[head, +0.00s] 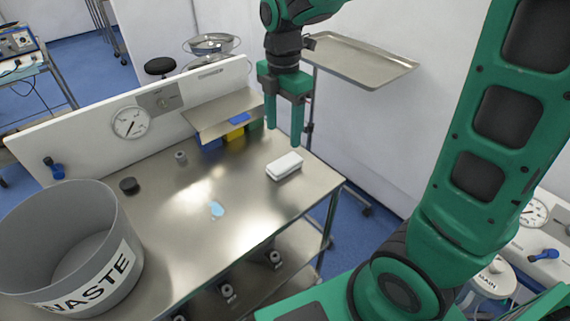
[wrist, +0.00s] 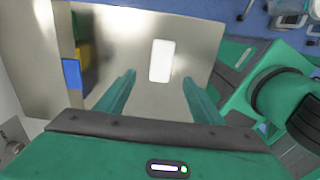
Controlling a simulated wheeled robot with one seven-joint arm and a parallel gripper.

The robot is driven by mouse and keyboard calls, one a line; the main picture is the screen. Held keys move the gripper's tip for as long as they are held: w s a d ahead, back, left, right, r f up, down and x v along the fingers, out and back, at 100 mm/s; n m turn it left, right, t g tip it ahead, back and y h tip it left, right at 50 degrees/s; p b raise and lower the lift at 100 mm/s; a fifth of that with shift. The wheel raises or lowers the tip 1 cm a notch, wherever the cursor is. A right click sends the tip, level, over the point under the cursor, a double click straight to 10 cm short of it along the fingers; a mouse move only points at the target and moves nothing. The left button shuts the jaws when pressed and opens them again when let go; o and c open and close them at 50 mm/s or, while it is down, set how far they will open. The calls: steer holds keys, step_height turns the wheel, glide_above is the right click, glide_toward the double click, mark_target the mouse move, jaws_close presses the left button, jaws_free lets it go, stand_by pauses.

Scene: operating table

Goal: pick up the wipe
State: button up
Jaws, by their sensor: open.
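A white rounded block (head: 284,166), which looks like the folded wipe, lies on the steel table near its right edge. In the wrist view the white block (wrist: 160,60) shows just beyond and between my fingertips. My gripper (head: 284,137) points down above the table, apart from the block. Its two green fingers also show in the wrist view (wrist: 159,80), spread with nothing between them. A small flat light-blue patch (head: 217,208) lies on the table's front part; I cannot tell if it is liquid or cloth.
A grey waste bin (head: 120,240) stands at the table's left. A raised steel shelf (head: 222,113) with blue and yellow boxes under it is at the back. A dark knob (head: 129,185) and small grey cylinder (head: 181,156) stand on the table. A tray (head: 360,60) stands behind.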

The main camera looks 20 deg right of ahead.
mark_target(284, 161)
step_height(284, 161, down, 10)
steer(key=shift+d+f, duration=0.15)
steer(key=shift+f, duration=0.1)
steer(key=c, duration=1.1)
